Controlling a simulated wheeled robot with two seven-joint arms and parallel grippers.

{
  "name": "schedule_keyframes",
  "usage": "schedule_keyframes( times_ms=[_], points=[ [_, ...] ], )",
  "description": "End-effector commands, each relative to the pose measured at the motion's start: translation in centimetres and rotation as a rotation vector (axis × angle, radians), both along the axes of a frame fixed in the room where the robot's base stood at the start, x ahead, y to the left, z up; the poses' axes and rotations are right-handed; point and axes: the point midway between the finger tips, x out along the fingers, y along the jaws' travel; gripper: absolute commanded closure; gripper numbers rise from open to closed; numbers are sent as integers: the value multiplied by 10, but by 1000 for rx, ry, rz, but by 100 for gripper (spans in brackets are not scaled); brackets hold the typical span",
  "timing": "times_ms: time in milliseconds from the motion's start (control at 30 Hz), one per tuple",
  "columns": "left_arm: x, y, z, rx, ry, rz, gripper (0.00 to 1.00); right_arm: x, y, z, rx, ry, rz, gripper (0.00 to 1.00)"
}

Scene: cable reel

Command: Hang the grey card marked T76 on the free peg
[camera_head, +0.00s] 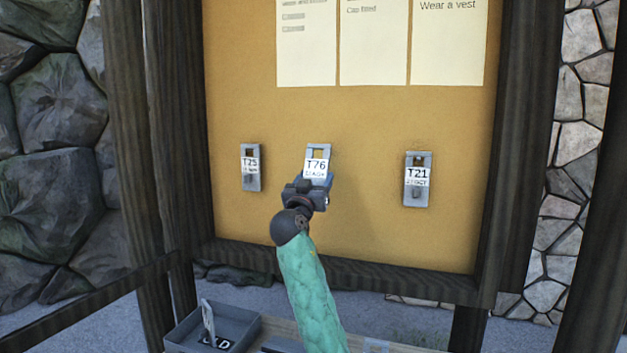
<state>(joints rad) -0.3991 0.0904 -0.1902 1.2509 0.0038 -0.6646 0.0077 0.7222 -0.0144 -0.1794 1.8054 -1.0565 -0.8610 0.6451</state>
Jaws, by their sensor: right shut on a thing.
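The grey card marked T76 (317,163) is upright in front of the tan board, between two other hung cards. My right gripper (308,188) is shut on its lower part, and my arm comes up from below. The card has a square opening near its top. The free peg does not show; the card and gripper cover that part of the board. I cannot tell whether the card touches the board. My left gripper is not in view.
Card T25 (250,168) hangs on the left and card T21 (417,180) on the right. The board (365,125) has a dark wooden frame and paper notices (374,45) above. A grey tray (185,331) holding an upright card stands below left.

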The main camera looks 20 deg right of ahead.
Motion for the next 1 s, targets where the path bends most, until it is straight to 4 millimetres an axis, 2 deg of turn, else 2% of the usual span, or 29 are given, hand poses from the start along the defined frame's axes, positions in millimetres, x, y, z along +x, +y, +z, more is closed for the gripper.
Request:
schedule_keyframes(
  times_ms=[567,833,1000],
  points=[
    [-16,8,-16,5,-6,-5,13,23,-16,-2,-2,1,-1,67],
    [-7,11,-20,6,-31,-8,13,33,-23,-2,-2,1,-1,67],
    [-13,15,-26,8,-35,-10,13,39,-27,-3,-1,1,0,67]
  ],
)
